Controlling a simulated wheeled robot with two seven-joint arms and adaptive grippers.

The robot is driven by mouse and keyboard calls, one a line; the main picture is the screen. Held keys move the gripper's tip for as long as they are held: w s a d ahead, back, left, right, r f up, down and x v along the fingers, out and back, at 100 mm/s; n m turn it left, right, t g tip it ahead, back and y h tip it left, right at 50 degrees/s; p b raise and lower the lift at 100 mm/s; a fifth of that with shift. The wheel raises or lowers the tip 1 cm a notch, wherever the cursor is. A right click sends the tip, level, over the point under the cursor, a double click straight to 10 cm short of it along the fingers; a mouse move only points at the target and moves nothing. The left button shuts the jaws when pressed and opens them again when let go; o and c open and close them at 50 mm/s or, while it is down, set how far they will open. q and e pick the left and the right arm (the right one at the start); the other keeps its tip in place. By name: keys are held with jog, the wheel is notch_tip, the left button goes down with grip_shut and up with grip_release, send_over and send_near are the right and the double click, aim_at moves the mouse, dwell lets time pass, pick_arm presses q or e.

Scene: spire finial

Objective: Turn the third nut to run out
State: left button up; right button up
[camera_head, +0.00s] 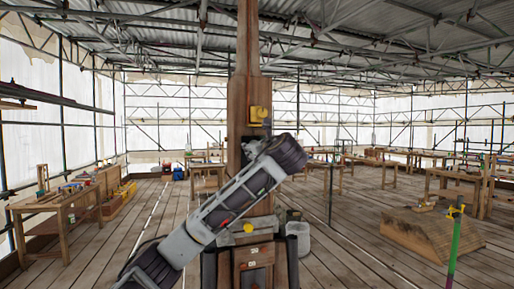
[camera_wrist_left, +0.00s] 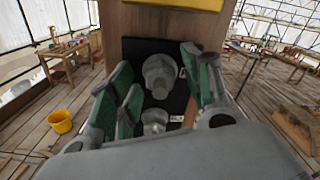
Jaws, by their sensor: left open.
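The wooden spire post (camera_head: 249,185) stands upright at the centre of the head view. In the left wrist view, a dark recess (camera_wrist_left: 149,48) in the post holds a grey nut (camera_wrist_left: 158,77). A second grey nut (camera_wrist_left: 154,121) sits lower, partly hidden by my gripper. I cannot tell which is the third. My left gripper (camera_wrist_left: 157,68) is open, its green-padded fingers on either side of the upper nut in the picture; contact is not clear. In the head view my left arm crosses the post and hides the gripper. My right gripper is not in view.
A yellow block (camera_head: 259,115) is fixed on the post above my arm, and a yellow knob (camera_head: 248,228) is below. Workbenches (camera_head: 60,215) stand left. A green pole (camera_head: 455,245) and a wooden stack (camera_head: 430,233) stand right.

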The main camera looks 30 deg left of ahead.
pick_arm(q)
jog(key=c, duration=1)
